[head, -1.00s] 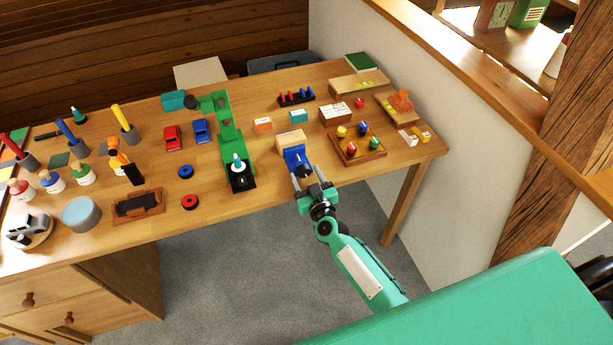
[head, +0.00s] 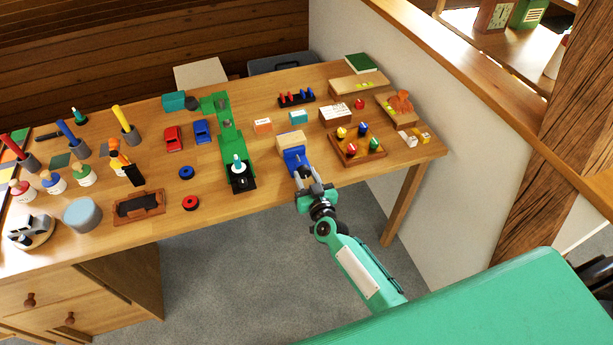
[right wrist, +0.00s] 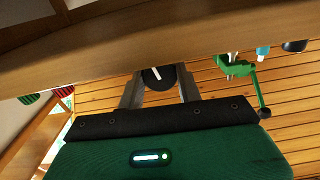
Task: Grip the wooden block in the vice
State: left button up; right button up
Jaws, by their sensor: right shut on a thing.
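The blue vice (head: 294,158) stands at the front edge of the workbench in the head view. The pale wooden block (head: 290,140) is at its top, on the far side of the blue part. Whether the jaws touch the block is too small to tell. My right gripper (head: 310,182) is at the near side of the vice, shut on its front knob. In the right wrist view, a dark round knob with a white mark (right wrist: 158,77) sits between the fingers (right wrist: 159,90). The block cannot be made out there. My left gripper is not in view.
A green machine (head: 228,135) stands left of the vice. A wooden tray of coloured pegs (head: 358,151) is close on the right. Free floor lies in front of the bench.

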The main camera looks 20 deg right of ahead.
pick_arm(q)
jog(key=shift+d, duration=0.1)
pick_arm(e)
jog(key=shift+m, duration=0.3)
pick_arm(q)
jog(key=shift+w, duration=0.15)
pick_arm(e)
jog(key=o, duration=1)
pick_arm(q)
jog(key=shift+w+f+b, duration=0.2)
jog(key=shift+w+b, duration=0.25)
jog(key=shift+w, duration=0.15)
pick_arm(e)
jog(key=s, duration=1.3)
jog(key=shift+s+d, duration=0.25)
jog(key=shift+s, duration=0.15)
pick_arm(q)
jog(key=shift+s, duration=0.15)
pick_arm(e)
jog(key=shift+f, duration=0.15)
